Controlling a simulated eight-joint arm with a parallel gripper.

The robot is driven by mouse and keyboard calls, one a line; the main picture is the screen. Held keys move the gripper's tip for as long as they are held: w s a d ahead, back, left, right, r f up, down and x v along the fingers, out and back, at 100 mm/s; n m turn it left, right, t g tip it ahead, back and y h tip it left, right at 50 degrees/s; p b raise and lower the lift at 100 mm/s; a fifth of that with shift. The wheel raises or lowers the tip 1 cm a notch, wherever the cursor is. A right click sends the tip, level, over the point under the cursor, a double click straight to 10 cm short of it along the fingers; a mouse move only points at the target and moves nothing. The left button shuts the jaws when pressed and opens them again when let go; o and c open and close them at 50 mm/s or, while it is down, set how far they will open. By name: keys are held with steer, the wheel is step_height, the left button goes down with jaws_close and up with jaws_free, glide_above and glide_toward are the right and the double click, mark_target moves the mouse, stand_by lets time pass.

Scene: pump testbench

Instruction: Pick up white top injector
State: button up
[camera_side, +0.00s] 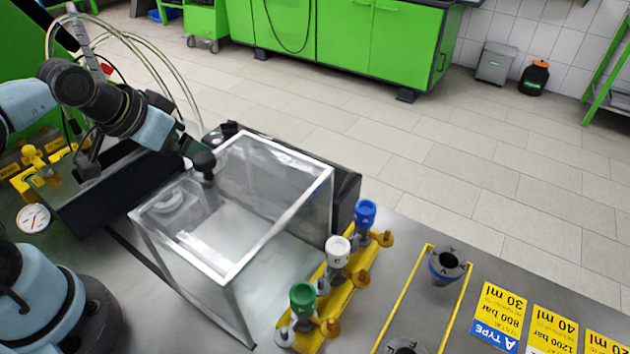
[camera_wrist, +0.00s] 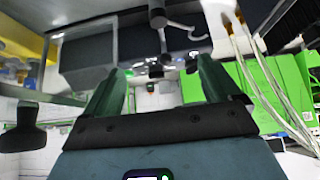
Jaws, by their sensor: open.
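The white top injector (camera_side: 338,252) stands upright in the yellow rack (camera_side: 325,300), between the blue top injector (camera_side: 365,214) and the green top injector (camera_side: 302,297). My gripper (camera_wrist: 157,82) shows two dark green fingers spread apart in the wrist view, with nothing between them. In the side view my arm is at the upper left, its end by the far left corner of the clear box, well left of the white top injector. The fingers are hard to make out there. I cannot make out the white top injector in the wrist view.
A clear box (camera_side: 330,195) with pale edges stands between my arm and the rack. A yellow-outlined area with a dark round holder (camera_side: 447,265) lies right of the rack. Yellow labels (camera_side: 500,312) lie further right. Hoses hang behind my arm.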

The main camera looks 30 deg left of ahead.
steer(key=c, duration=0.9)
steer(key=shift+o, duration=0.2)
